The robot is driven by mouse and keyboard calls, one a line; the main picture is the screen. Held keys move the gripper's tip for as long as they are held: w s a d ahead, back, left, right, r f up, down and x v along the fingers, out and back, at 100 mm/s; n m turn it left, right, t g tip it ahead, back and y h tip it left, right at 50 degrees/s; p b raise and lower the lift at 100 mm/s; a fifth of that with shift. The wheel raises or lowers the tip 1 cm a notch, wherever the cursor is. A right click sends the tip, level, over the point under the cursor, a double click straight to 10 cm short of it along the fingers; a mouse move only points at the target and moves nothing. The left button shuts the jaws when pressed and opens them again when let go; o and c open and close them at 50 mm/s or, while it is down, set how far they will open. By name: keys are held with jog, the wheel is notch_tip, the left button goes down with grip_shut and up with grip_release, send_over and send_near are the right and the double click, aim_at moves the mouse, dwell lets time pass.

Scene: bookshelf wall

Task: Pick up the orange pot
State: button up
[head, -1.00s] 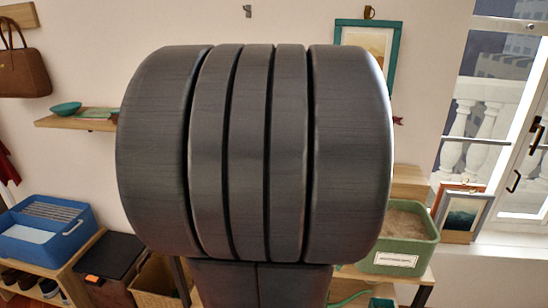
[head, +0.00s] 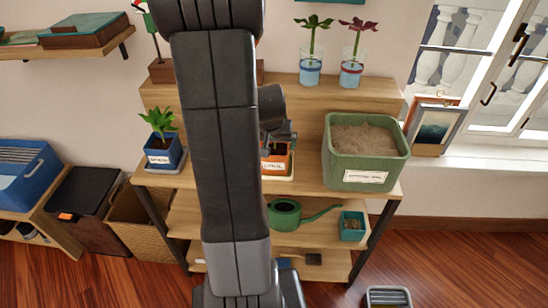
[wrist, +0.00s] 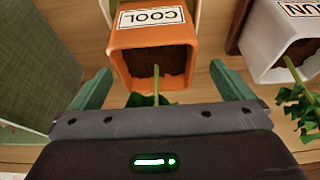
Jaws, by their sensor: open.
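The orange pot (head: 275,157) stands on the top of the wooden plant stand, partly hidden behind my arm in the head view. In the wrist view the orange pot (wrist: 153,38) fills the top middle, with a "COOL" label that reads upside down, dark soil and a green plant (wrist: 150,99) pointing toward my gripper. My gripper (wrist: 160,70) is open and empty, its green fingers to the left and right of the pot's soil side. In the head view my gripper (head: 280,136) is just above the pot. Contact cannot be told.
A white pot (wrist: 262,48) stands close to the right in the wrist view. A large green planter (head: 350,178) is right of the orange pot, and a blue pot (head: 160,160) is left. Glass vases (head: 310,70) stand on the raised back tier. A watering can (head: 285,218) is below.

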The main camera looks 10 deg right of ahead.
aim_at(274, 149)
jog(key=shift+d+p+x, duration=0.15)
jog(key=shift+x, duration=1.2)
jog(key=shift+d+p+x, duration=0.15)
jog(key=shift+x, duration=1.25)
jog(key=shift+w+r, duration=0.1)
jog(key=shift+c, duration=0.2)
jog(key=shift+r, duration=0.1)
jog(key=c, duration=1.2)
